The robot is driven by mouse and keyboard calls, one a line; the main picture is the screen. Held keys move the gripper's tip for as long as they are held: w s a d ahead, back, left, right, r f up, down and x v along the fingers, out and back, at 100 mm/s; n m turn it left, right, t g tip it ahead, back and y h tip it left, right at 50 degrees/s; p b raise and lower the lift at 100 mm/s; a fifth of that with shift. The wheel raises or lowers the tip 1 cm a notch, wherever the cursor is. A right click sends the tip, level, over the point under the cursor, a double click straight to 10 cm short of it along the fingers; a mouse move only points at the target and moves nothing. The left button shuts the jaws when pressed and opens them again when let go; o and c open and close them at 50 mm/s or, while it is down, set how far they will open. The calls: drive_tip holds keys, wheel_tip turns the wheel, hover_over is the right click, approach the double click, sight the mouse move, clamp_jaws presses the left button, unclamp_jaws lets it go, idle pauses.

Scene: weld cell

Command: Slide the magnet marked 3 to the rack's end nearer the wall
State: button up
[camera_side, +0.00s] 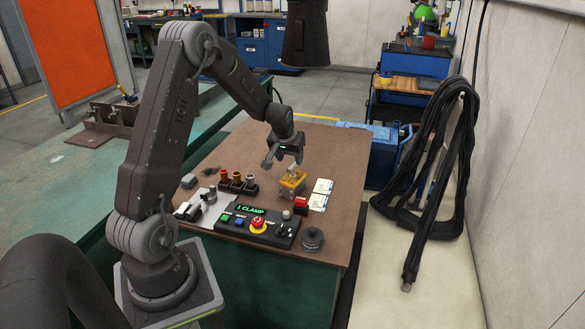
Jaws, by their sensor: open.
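My gripper (283,160) hangs open over the brown work table, its fingers pointing down. A yellow block-like piece (291,185) stands on the table just below and slightly right of it, apart from the fingers as far as I can see. A dark rack (238,187) left of the gripper holds a row of three small pieces with red, orange and brown tops (237,177). No number 3 is legible on any piece, so I cannot tell which is the magnet marked 3, or whether this is its rack.
A control box (258,226) reading "1 CLAMP" stands at the table's front. The table's back (330,140) is clear.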

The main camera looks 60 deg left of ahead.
sight(292, 166)
drive_tip(key=x, duration=0.7)
clamp_jaws()
idle(0.5)
idle(0.9)
